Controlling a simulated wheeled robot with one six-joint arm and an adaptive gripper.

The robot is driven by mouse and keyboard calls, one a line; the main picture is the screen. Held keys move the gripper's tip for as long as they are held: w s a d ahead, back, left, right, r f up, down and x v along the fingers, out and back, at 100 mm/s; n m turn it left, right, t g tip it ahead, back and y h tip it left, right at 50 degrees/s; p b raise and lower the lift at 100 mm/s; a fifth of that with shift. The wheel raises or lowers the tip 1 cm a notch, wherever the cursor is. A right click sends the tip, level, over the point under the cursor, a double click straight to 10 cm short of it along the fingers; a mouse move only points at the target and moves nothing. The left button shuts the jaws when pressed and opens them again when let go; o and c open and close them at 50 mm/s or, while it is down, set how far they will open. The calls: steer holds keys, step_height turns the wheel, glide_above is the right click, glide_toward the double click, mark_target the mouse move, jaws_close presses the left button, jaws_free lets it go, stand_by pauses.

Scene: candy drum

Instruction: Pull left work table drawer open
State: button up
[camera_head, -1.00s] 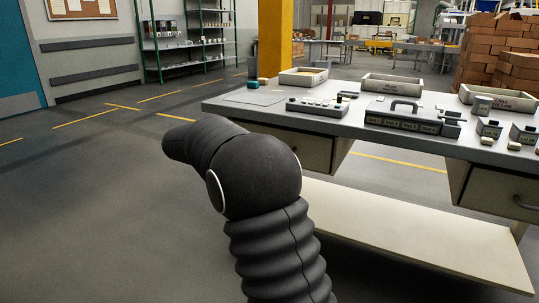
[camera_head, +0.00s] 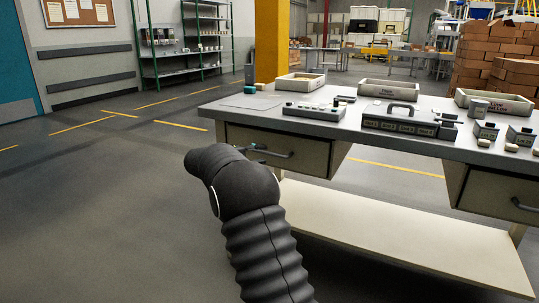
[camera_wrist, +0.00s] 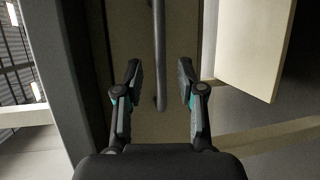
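The work table (camera_head: 345,132) has a beige left drawer (camera_head: 300,162) under its top, and the drawer looks shut. Its grey bar handle (camera_head: 279,154) runs across its front. In the wrist view the handle (camera_wrist: 160,55) stands upright against the drawer front (camera_wrist: 128,40). My gripper (camera_wrist: 160,72) is open, with one finger on each side of the handle's end and gaps on both sides. I cannot tell how deep the handle sits between the fingers. In the head view my black arm hides most of the gripper; a small teal part shows by the handle's left end.
A lower shelf (camera_head: 400,228) spans beneath the table. A right drawer (camera_head: 490,197) hangs at the far side. Trays, a control box (camera_head: 314,111) and a handled case (camera_head: 405,122) stand on top. The floor left of the table is clear.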

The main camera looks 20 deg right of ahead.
steer(key=shift+x, duration=2.3)
jaws_close()
